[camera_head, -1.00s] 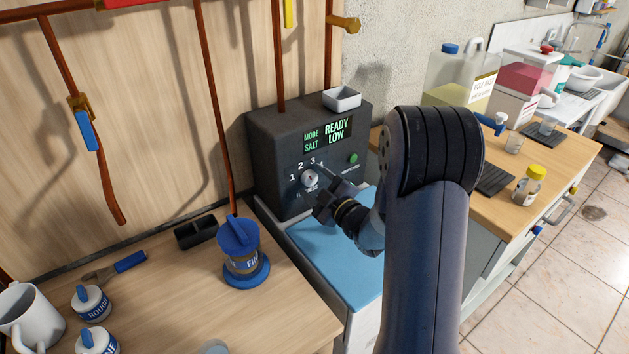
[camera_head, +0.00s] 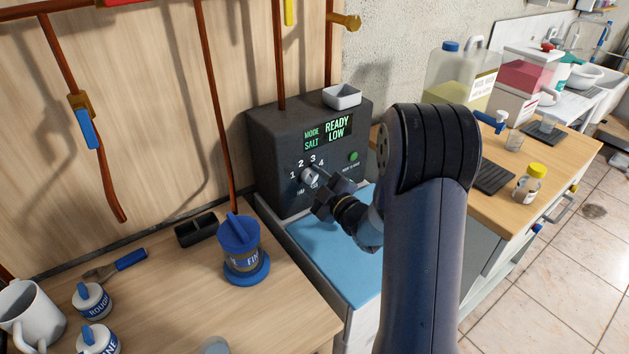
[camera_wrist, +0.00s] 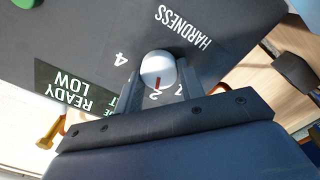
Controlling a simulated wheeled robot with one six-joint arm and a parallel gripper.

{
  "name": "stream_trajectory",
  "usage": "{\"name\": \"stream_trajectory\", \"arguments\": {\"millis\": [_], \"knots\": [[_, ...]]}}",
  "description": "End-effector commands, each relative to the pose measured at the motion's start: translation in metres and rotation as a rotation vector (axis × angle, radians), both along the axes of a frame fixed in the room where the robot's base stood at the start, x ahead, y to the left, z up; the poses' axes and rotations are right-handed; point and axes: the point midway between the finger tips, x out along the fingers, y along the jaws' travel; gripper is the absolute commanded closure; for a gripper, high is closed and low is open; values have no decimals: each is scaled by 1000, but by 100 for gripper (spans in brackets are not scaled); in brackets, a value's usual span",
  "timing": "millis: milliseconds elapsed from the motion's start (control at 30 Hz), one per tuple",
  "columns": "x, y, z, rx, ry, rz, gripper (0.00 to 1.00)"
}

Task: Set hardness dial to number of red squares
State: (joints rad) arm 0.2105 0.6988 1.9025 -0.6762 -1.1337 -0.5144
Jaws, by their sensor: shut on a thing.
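The hardness dial (camera_head: 309,175) is a round pale knob on the front of a dark grey control box (camera_head: 272,150), with the numbers 1 to 4 around it. In the wrist view, the dial (camera_wrist: 158,68) has a red mark that points toward the 2. My gripper (camera_head: 319,183) is at the dial from the right. In the wrist view its two fingers stand on either side of the knob, shut on it. The 3 is hidden there. The box's screen (camera_head: 328,131) reads MODE READY, SALT LOW. I make out no red squares in these views.
A small white dish (camera_head: 342,97) sits on the box. A light blue surface (camera_head: 335,255) lies in front of it. A blue-lidded jar (camera_head: 240,252) stands left on the wooden bench. Jugs and a yellow-capped bottle (camera_head: 529,184) stand to the right.

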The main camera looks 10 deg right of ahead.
Motion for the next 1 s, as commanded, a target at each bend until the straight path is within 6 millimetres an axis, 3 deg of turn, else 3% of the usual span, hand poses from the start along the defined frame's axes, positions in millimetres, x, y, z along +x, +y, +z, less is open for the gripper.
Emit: {"name": "stream_trajectory", "arguments": {"millis": [367, 1000], "knots": [[0, 0, -2, 119, 50, 1, 86], [0, -1, 0, 584, 243, 0, 86]]}}
